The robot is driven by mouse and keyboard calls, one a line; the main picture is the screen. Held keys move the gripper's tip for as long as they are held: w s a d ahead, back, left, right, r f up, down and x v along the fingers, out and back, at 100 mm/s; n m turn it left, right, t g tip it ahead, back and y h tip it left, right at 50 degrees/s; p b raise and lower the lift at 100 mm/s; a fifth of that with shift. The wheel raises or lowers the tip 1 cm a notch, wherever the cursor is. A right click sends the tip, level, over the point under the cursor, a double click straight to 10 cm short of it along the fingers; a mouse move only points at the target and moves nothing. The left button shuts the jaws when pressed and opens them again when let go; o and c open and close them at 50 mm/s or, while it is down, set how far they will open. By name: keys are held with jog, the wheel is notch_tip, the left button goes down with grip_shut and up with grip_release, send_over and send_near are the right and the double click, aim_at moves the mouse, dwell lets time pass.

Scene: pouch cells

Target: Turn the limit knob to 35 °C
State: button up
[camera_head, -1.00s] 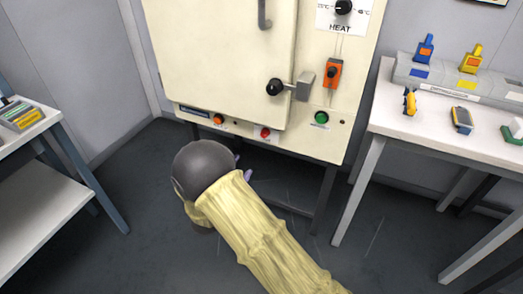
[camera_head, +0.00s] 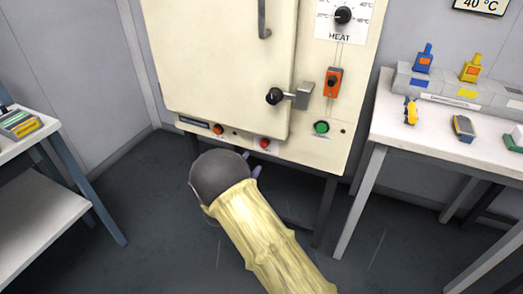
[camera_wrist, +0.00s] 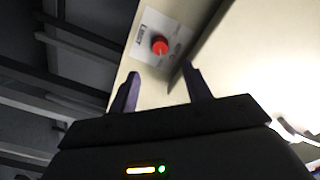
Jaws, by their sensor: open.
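The cream heating cabinet (camera_head: 230,60) has a lower panel with a red knob (camera_head: 264,143) on it. In the wrist view the red knob (camera_wrist: 160,46) sits on a white label whose print I cannot read surely; it may be the limit knob. Its setting is not readable. My gripper (camera_wrist: 160,74) is open and empty, its two dark purple fingers pointing toward the panel on either side of the knob's line, apart from it. In the head view my gripper (camera_head: 255,168) is mostly hidden behind my arm, just below the panel.
An orange knob (camera_head: 218,130) and a green button (camera_head: 321,127) flank the red knob. A black HEAT dial (camera_head: 343,15), an orange switch (camera_head: 332,82) and a door handle (camera_head: 275,96) are above. A table (camera_head: 395,128) stands right, a shelf (camera_head: 40,215) left.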

aim_at(263, 146)
jog(key=b+x, duration=0.1)
jog(key=x, duration=0.8)
jog(key=shift+w+d+b, duration=0.1)
jog(key=shift+w+b, duration=0.15)
jog(key=shift+b, duration=0.15)
jog(key=c, duration=1)
